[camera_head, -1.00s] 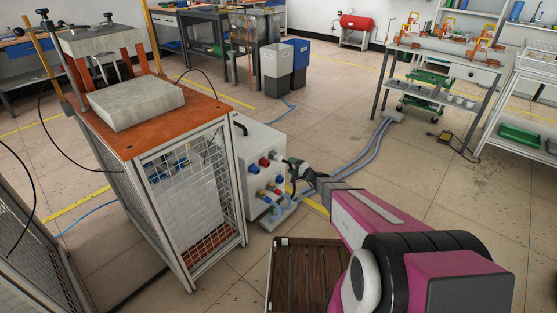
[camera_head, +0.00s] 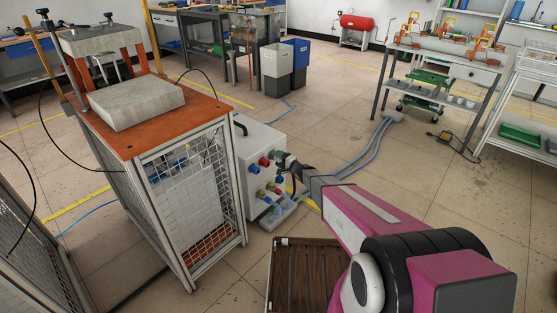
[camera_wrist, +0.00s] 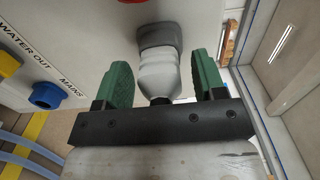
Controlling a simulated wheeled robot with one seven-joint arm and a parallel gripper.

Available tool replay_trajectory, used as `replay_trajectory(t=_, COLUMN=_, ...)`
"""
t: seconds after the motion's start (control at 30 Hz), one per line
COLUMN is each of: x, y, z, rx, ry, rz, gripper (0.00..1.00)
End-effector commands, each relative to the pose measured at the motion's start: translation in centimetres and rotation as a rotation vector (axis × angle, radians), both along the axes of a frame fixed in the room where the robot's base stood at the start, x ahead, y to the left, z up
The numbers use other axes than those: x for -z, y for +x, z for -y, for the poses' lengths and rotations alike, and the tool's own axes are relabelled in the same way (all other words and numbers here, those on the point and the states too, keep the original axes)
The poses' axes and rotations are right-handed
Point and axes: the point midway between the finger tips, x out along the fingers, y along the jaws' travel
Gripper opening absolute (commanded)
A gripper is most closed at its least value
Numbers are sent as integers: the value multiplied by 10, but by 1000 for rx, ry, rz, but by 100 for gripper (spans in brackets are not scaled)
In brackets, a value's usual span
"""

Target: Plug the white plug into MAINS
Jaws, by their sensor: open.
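The white plug (camera_wrist: 158,75) shows in the wrist view between my green fingers, its front end at a grey round collar (camera_wrist: 160,37) on the white panel. I cannot tell how deep it sits. A black piece joins its rear. The MAINS lettering (camera_wrist: 73,87) is on the panel to the left, between a blue connector (camera_wrist: 46,96) and the plug. My gripper (camera_wrist: 162,85) is open, with a finger on each side of the plug and visible gaps. In the head view my gripper (camera_head: 283,161) is at the front of the white box (camera_head: 256,150) and hides the plug.
Red and blue connectors (camera_head: 264,161) and clear hoses are on the box front close to my gripper. A meshed frame (camera_head: 190,190) stands left of the box. A brown slatted crate (camera_head: 305,275) lies below my arm. The floor to the right is open, with blue hoses (camera_head: 372,150) across it.

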Motion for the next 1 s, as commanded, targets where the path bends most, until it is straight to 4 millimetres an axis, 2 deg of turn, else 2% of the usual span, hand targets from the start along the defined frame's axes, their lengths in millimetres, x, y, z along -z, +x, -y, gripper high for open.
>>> replay_trajectory(t=0.97, x=-1, y=0, z=0, rx=0, ry=0, rz=0, gripper=64)
replay_trajectory(t=1.0, x=-1, y=0, z=0, rx=0, ry=0, rz=0, gripper=54)
